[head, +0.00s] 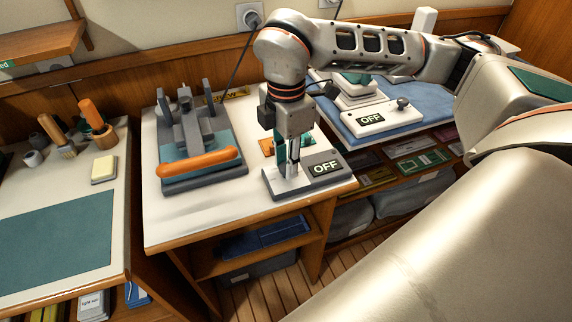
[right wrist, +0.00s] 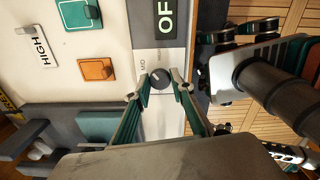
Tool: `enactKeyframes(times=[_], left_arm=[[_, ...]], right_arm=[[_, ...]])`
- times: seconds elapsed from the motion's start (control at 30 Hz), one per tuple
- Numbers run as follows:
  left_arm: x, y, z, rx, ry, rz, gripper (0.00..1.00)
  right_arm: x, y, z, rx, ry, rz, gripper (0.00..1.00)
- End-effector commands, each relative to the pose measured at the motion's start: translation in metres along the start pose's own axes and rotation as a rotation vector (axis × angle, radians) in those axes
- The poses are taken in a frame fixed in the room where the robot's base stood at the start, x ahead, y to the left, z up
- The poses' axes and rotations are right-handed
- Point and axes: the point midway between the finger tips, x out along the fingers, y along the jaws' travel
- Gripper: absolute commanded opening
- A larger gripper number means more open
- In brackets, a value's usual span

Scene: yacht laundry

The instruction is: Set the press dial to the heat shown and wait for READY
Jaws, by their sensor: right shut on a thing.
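The press (head: 205,175) with an orange handle (head: 198,162) stands on the white-topped table. Beside it is a grey control box (head: 275,184) whose display (head: 325,168) reads OFF. My right gripper (head: 292,172) points down over this box. In the right wrist view its fingertips (right wrist: 164,86) are shut on the round dark dial (right wrist: 159,76). A MID label shows beside the dial; its other markings are partly hidden. A white card reading HIGH (right wrist: 37,47) lies near a teal tag (right wrist: 80,13) and an orange tag (right wrist: 96,69). My left gripper is out of view.
A second device with a white panel reading OFF (head: 371,119) stands on a blue pad (head: 420,117) at the right. A side counter at the left holds brushes (head: 57,138), a pale block (head: 104,168) and a teal mat (head: 55,238). Wooden floor shows below.

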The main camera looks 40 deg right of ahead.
Motion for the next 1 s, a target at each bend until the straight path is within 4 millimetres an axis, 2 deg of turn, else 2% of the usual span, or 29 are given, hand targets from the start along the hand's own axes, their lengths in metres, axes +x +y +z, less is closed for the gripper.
enactKeyframes(times=[0.23,0.5,0.8,1.0], left_arm=[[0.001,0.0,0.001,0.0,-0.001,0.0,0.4],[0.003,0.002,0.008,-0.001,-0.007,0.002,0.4],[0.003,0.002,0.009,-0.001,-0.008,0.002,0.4],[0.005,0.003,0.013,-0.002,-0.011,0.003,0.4]], right_arm=[[0.001,-0.001,0.0,0.023,-0.001,-0.002,0.08],[0.001,0.0,0.0,0.243,0.0,-0.001,0.09],[0.001,0.0,0.0,0.267,-0.001,-0.001,0.08],[0.001,-0.001,0.0,0.453,-0.001,-0.002,0.08]])
